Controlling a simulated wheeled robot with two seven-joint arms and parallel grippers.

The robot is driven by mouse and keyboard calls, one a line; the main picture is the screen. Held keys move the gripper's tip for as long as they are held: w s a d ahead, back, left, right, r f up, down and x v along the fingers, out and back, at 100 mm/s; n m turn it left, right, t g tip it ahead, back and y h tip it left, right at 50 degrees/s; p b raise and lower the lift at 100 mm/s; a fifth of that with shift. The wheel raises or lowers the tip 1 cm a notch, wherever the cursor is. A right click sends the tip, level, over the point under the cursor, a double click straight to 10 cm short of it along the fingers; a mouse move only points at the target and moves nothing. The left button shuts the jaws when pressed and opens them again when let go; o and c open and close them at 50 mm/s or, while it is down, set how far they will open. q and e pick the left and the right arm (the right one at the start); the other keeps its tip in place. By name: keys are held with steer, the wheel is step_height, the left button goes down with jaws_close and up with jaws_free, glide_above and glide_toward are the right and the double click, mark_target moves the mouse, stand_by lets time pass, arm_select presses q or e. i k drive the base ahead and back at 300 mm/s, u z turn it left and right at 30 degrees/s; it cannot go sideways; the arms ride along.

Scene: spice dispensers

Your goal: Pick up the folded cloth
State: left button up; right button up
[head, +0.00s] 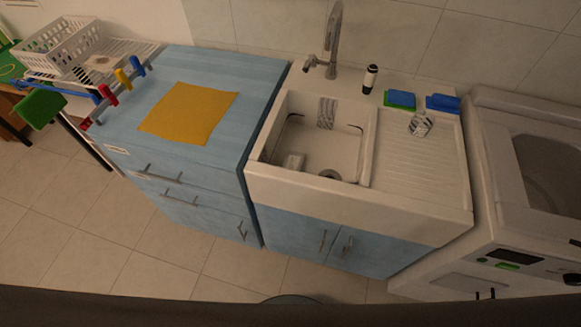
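A flat orange-yellow cloth (190,112) lies on the light blue cabinet top (225,68) left of the sink; I cannot make out folds in it. A small blue folded-looking piece (443,103) lies on the back right of the sink's drainboard. I cannot tell for sure which of the two is the folded cloth. Neither my left nor my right gripper is in view, and nothing touches either piece.
The white sink (322,140) holds a small pale block (294,161). Around it stand a faucet (331,40), a black-and-white bottle (370,79), a blue-green sponge (399,99) and a clear glass item (420,124). A rack with colored clips (122,79) edges the cabinet. A white machine (530,170) stands right.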

mark_target(294, 161)
steer(key=k, duration=1.3)
steer(key=z, duration=0.85)
steer(key=i, duration=1.25)
steer(key=u, duration=0.3)
